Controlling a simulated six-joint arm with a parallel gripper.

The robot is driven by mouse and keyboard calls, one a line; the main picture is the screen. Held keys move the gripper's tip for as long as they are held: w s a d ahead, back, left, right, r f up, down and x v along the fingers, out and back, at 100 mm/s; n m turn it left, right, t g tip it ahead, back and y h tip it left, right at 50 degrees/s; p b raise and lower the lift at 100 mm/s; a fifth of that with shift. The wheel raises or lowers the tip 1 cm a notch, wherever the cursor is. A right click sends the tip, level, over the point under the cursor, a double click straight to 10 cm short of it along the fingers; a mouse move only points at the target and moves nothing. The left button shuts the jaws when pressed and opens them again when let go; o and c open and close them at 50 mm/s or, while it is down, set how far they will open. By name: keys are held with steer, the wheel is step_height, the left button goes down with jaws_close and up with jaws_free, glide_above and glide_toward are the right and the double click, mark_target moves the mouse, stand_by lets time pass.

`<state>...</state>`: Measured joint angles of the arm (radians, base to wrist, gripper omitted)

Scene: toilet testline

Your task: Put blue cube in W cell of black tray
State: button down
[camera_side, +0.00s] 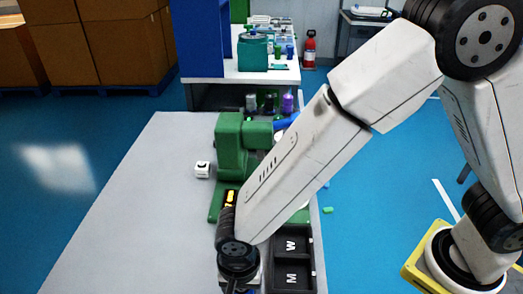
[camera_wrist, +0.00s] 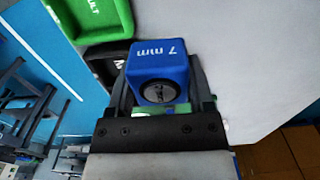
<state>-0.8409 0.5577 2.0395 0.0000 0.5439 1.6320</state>
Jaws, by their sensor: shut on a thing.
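The blue cube (camera_wrist: 165,55), marked "7 mm" with a round dark disc on one face, is between the two fingers of my gripper (camera_wrist: 160,88) in the wrist view. The fingers are shut on it. In the side view my gripper (camera_side: 236,286) is at the bottom edge, mostly cut off, and the cube is not visible there. The black tray (camera_side: 314,262) lies just right of my wrist, with cells lettered W (camera_side: 290,245) and M (camera_side: 292,277). My arm hides part of it. In the wrist view a black tray part (camera_wrist: 100,52) shows left of the cube.
A green tray (camera_wrist: 68,22) adjoins the black one. The grey table (camera_side: 130,220) is clear on the left.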

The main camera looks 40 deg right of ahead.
steer(key=w+d+f+m, duration=0.2)
steer(key=w+d+m, duration=0.25)
steer(key=d, duration=0.55)
steer(key=m, duration=0.5)
glide_above(291, 246)
step_height(291, 246, down, 2)
steer(key=shift+n, duration=0.25)
steer(key=shift+f, duration=0.1)
steer(key=shift+f, duration=2.15)
steer(key=shift+f, duration=0.1)
steer(key=shift+f, duration=1.65)
steer(key=shift+f, duration=0.15)
